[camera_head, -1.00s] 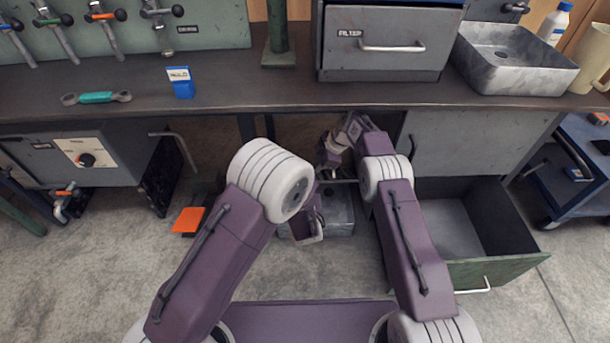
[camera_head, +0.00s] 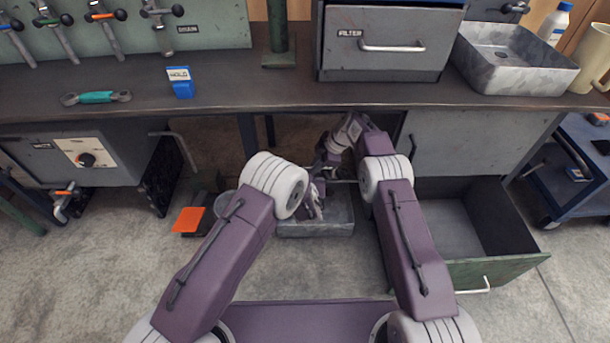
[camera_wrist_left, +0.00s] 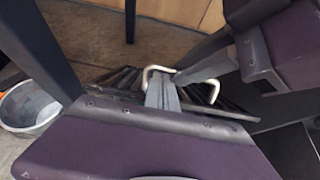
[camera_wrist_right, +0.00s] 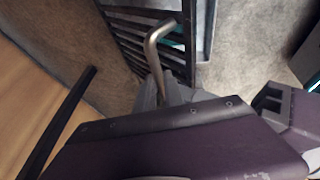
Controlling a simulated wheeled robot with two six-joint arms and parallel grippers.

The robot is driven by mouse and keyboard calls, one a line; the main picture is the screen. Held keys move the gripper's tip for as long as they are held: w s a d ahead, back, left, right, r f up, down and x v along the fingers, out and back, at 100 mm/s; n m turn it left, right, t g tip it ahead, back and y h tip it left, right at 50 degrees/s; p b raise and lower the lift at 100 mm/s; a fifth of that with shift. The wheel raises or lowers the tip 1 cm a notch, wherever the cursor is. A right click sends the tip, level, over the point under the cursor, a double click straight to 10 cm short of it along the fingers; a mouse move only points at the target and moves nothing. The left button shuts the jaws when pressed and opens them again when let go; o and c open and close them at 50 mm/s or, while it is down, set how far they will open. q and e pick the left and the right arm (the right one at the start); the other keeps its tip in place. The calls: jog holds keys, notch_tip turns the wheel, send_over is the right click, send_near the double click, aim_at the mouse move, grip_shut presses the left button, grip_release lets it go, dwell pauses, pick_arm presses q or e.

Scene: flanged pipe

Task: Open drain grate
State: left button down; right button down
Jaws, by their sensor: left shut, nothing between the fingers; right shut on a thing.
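The drain grate is a dark slatted panel with a pale bent handle. It shows in the right wrist view (camera_wrist_right: 130,40) and in the left wrist view (camera_wrist_left: 200,95). My right gripper (camera_head: 326,168) is under the bench, shut on the grate handle (camera_wrist_right: 160,42); its arm partly hides this in the head view. My left gripper (camera_head: 316,208) is shut and empty, over the grey drain box (camera_head: 325,228) on the floor. In the left wrist view, its closed fingers (camera_wrist_left: 162,92) appear close to the handle; contact cannot be told. The grate's exact tilt is unclear.
The bench top (camera_head: 230,95) overhangs the work area. An open green drawer (camera_head: 500,268) stands to the right. An orange pedal (camera_head: 188,220) and a grey bucket (camera_wrist_left: 30,105) are on the left. The floor in front of the drain box is clear.

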jog(key=shift+d+f, duration=0.1)
jog(key=shift+f, duration=0.05)
pick_arm(q)
jog(key=shift+w+r+g, duration=0.3)
jog(key=shift+w+r, duration=0.3)
jog(key=shift+w, duration=0.05)
jog(key=shift+w+r, duration=0.1)
pick_arm(e)
jog(key=shift+f, duration=0.1)
jog(key=c, duration=1.5)
grip_release()
jog(key=shift+o, duration=0.2)
